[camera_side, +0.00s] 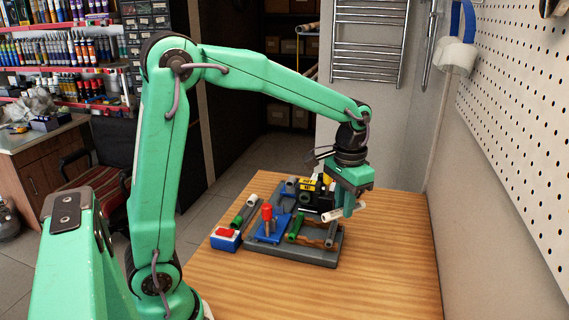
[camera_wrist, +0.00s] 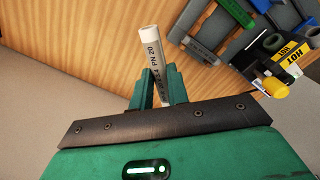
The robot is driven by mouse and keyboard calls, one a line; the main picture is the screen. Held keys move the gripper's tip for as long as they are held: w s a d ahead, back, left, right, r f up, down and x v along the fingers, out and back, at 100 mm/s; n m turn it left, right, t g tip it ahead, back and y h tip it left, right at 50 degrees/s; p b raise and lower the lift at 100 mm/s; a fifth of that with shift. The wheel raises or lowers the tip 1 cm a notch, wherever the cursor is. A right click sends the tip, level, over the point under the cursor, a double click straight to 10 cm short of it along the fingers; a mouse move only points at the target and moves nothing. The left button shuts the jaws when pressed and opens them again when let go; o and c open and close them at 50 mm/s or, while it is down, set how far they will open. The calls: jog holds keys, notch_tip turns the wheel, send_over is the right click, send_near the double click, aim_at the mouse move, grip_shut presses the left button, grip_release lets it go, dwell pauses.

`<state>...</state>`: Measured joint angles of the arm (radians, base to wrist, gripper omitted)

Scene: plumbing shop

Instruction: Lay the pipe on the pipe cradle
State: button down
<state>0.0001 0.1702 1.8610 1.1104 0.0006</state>
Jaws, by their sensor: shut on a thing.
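My gripper (camera_side: 347,206) is shut on a white pipe (camera_side: 345,213), held above the right side of the grey work board and apart from it. The pipe is slightly tilted in the side view. The pipe cradle seems to be among the fixtures on the grey board (camera_side: 318,256); I cannot tell which part it is. A green bar (camera_side: 296,226) and a grey bar (camera_side: 331,235) stand at its near right.
A yellow-black item (camera_side: 314,190) marked "HOT" (camera_wrist: 292,52) stands at the back of the board. The wooden table (camera_side: 390,250) is clear to the right.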

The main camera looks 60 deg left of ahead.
jog(key=s+a+f+n, duration=0.15)
jog(key=a+n, duration=0.25)
jog(key=a, duration=0.7)
jog(key=n, duration=0.5)
send_near(274, 212)
jog(key=s+d+r, duration=0.1)
jog(key=d+r, duration=0.2)
jog(key=shift+d+r, duration=0.15)
jog(key=shift+d, duration=0.05)
jog(key=shift+f, duration=0.25)
jog(key=shift+f, duration=3)
